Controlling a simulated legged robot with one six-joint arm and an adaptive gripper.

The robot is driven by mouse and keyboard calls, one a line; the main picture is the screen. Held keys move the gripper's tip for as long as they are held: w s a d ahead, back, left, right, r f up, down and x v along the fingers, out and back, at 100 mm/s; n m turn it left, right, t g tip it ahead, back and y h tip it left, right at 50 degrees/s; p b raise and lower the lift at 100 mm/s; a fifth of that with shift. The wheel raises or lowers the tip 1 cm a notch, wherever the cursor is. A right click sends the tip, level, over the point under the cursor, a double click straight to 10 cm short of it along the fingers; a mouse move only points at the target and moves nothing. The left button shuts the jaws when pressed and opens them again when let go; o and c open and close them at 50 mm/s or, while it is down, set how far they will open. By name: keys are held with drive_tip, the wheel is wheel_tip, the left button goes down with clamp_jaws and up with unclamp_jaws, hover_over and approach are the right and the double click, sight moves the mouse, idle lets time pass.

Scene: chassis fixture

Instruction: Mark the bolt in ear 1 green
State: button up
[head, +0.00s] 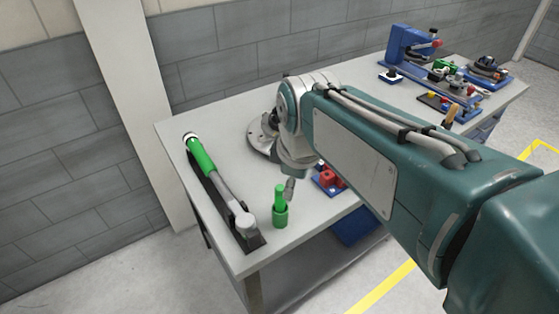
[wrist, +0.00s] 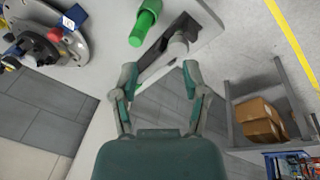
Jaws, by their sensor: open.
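A green marker (head: 280,193) stands upright in a green cup-like holder (head: 280,215) near the front edge of the table. Its green shape also shows at the top of the wrist view (wrist: 146,20). The round grey chassis fixture (head: 260,142) is mostly hidden behind my arm in the head view; part of it shows at upper left in the wrist view (wrist: 75,48). I cannot make out ear 1 or its bolt. My gripper (wrist: 160,82) is open and empty, apart from the marker; in the head view its visible tip (head: 290,188) is close by the marker.
A green-handled wrench (head: 203,158) lies on a black cradle (head: 258,241) to the left. Red and blue parts (head: 330,178) sit right of the marker. A blue press (head: 407,48) and other fixtures stand at the far end. Cardboard boxes (wrist: 258,118) rest on a shelf.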

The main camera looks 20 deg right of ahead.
sight(280, 187)
drive_tip(key=w+n, duration=0.2)
drive_tip(key=n, duration=0.1)
drive_tip(key=w+f+n+g, duration=0.1)
drive_tip(key=w+n, duration=0.1)
drive_tip(key=n, duration=0.1)
drive_tip(key=w+n+g, duration=0.1)
drive_tip(key=w+n, duration=0.2)
drive_tip(key=shift+f, duration=0.35)
drive_tip(key=shift+w+f+n+g, duration=0.15)
drive_tip(key=shift+w+n+g, duration=0.2)
drive_tip(key=shift+n, duration=0.15)
drive_tip(key=shift+f, duration=4.95)
clamp_jaws()
drive_tip(key=shift+r, duration=3.8)
drive_tip(key=shift+s, duration=0.15)
